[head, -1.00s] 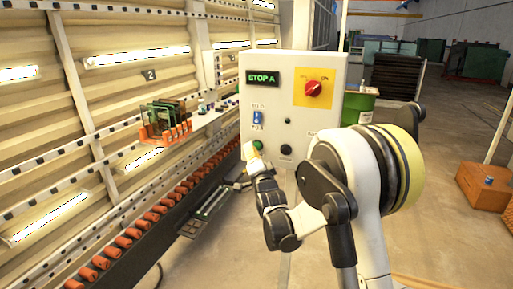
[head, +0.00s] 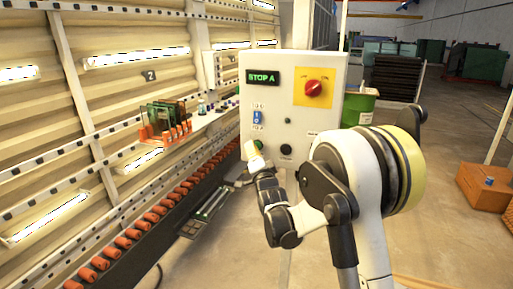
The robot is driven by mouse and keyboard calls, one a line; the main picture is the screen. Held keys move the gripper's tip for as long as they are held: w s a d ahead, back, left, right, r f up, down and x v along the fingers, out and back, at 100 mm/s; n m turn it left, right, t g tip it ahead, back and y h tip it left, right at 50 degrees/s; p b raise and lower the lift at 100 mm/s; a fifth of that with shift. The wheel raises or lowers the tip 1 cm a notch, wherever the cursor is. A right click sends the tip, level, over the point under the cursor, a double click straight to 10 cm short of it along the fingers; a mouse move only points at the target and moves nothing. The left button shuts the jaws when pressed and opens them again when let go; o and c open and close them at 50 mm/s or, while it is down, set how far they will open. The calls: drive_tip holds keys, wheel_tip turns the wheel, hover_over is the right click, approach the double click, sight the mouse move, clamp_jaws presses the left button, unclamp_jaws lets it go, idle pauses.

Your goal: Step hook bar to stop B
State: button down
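A light grey control box (head: 272,105) stands in the middle of the head view. Its green display (head: 263,77) reads "STOP A". Below the display is a small blue and white switch (head: 257,118), and lower a green button (head: 258,144) and a black knob (head: 286,149). My gripper (head: 252,151) is at the lower left of the box face, in front of or beside the green button; contact cannot be told. Its fingers are too small and partly hidden to tell open from shut. An orange rack (head: 165,135) with dark panels sits left of the box.
A red rotary switch on a yellow plate (head: 313,88) is at the box's upper right. A conveyor with orange rollers (head: 150,215) runs along the left wall. A green drum (head: 362,103) stands behind the box. Orange crates (head: 484,186) stand at right; floor between is clear.

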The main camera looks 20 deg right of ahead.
drive_tip(key=shift+w+d, duration=0.3)
drive_tip(key=shift+w, duration=0.1)
idle(0.4)
idle(0.4)
drive_tip(key=shift+s+a+b, duration=0.45)
drive_tip(key=shift+s+a, duration=0.1)
drive_tip(key=shift+s, duration=0.25)
